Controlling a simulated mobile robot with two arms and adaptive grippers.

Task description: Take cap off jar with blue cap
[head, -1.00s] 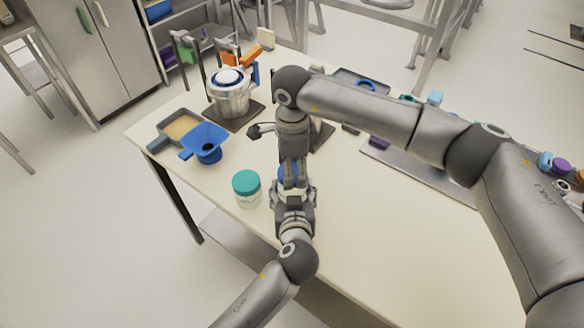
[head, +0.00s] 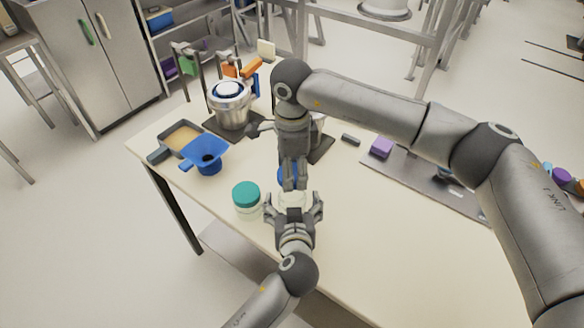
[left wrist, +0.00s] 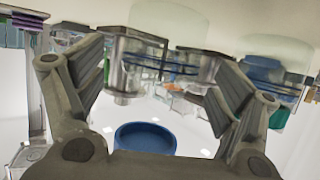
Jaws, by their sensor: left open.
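The jar (head: 292,198) is pale and translucent, and stands on the table; it also shows in the left wrist view (left wrist: 172,28), which is upside down. The blue cap (head: 284,174) is apart from the jar, above it, and shows as a blue disc in the left wrist view (left wrist: 145,138). My right gripper (head: 292,180) points down with its fingers at the blue cap, which partly hides behind them. My left gripper (head: 293,207) is open in front of the jar, its fingers spread wide; it also shows in the left wrist view (left wrist: 155,85).
A jar with a teal cap (head: 246,196) stands close to the left of my left gripper. A blue funnel (head: 207,156), a tan-filled pan (head: 183,137) and a metal pot (head: 230,105) are farther left. A purple block (head: 381,147) lies at right. The front right of the table is clear.

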